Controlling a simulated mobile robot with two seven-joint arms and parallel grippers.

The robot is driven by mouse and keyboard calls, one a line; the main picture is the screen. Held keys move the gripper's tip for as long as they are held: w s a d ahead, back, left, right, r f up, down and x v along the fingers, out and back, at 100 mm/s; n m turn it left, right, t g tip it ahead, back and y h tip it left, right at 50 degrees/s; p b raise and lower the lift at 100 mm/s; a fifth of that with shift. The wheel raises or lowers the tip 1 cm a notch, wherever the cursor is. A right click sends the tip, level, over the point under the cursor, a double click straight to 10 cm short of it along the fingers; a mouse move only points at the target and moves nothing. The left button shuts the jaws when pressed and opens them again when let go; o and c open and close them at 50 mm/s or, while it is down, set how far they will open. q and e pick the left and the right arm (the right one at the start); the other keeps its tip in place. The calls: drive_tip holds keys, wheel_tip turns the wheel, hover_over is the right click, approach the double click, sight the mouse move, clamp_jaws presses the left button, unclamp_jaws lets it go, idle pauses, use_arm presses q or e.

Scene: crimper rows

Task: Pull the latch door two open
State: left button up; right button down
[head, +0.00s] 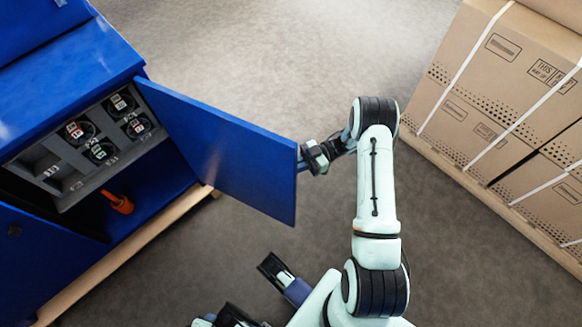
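A blue cabinet door (225,150) stands swung well out from the right side of the blue cabinet (70,80). I take it as latch door two, though no label shows on it. My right gripper (316,157) is at the door's free outer edge, touching or very close to it. Its fingertips and any handle there are too small and partly hidden, so its grip is unclear. What seems to be my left gripper (255,292) is low at the bottom edge, away from the door and partly cut off.
Inside the cabinet, a grey rack (75,165) holds several dark round items, with an orange object (118,202) below. Another blue door (40,262) is at lower left. Strapped cardboard boxes (500,90) stand on a pallet at right. Grey floor (270,60) is clear behind the door.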

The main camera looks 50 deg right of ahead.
drive_tip(key=shift+w+a, duration=0.25)
drive_tip(key=shift+w, duration=0.2)
drive_tip(key=c, duration=1.5)
unclamp_jaws()
drive_tip(key=o, duration=0.3)
drive_tip(key=shift+w+f, duration=0.1)
drive_tip(key=shift+w, duration=0.05)
drive_tip(key=shift+d, duration=0.1)
drive_tip(key=v, duration=1.3)
drive_tip(key=shift+s, duration=0.25)
drive_tip(key=shift+d, duration=0.2)
